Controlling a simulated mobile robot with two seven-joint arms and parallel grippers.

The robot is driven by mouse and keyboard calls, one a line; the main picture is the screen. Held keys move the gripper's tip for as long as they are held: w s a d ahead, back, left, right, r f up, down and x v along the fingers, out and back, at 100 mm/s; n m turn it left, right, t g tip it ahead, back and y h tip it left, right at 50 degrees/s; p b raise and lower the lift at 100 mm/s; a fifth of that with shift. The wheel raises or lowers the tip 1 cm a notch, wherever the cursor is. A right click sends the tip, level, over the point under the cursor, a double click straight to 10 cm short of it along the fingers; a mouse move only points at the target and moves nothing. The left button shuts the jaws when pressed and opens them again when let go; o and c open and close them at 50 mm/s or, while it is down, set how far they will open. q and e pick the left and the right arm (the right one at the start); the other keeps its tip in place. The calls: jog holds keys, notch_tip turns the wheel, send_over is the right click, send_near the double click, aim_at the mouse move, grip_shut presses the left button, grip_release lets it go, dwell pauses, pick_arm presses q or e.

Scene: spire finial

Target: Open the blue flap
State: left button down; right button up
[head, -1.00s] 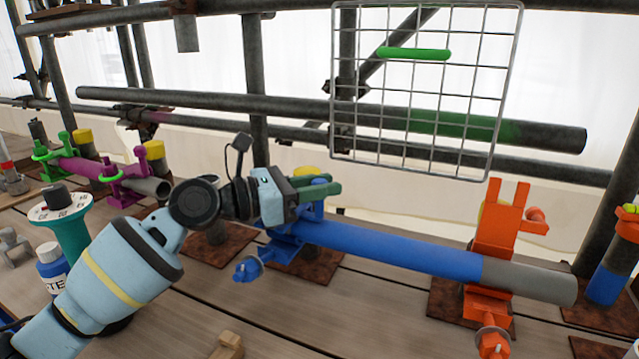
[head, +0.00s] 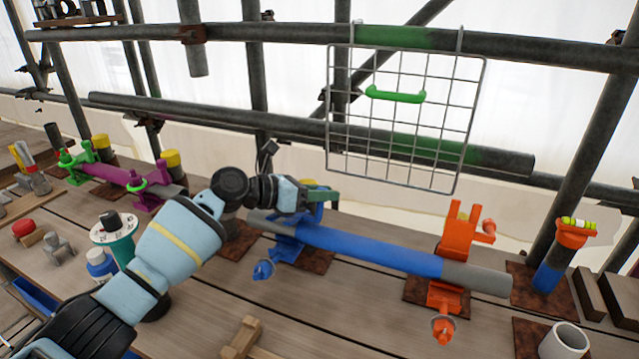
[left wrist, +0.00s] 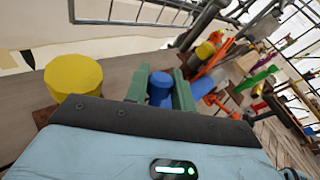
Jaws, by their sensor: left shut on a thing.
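The blue clamp (head: 286,246) stands on a rusty plate around the left part of the blue and grey pipe (head: 370,250). Its blue flap (head: 311,213) shows just under my left gripper (head: 322,194). The left gripper is shut on the flap from above, and its body hides part of the clamp. In the left wrist view the blue flap (left wrist: 160,87) sits between the two green fingers (left wrist: 160,92). How far the flap is raised I cannot tell. A blue bolt with a round nut (head: 263,270) hangs out at the clamp's front. My right gripper is not in view.
An orange clamp (head: 458,240) with upright prongs holds the pipe's right part. A wire grid (head: 400,150) with a green handle hangs behind. A yellow cap (left wrist: 72,76) stands beside the gripper. A wooden block (head: 241,338) lies in front; planks around it are bare.

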pick_arm(q)
jog(key=shift+w+d+r+p, duration=0.15)
jog(key=shift+w+r+p, duration=0.1)
jog(key=shift+r+p, duration=0.25)
jog(key=shift+w+d+f+n+g+y+p, duration=0.15)
jog(key=shift+w+f+n+g+y+p, duration=0.2)
jog(key=shift+w+n+g+y, duration=0.3)
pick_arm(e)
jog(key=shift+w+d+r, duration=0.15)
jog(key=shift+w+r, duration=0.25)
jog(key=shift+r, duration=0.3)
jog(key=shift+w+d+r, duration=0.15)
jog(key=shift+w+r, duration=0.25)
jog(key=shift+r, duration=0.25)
pick_arm(q)
jog(key=shift+f, duration=0.1)
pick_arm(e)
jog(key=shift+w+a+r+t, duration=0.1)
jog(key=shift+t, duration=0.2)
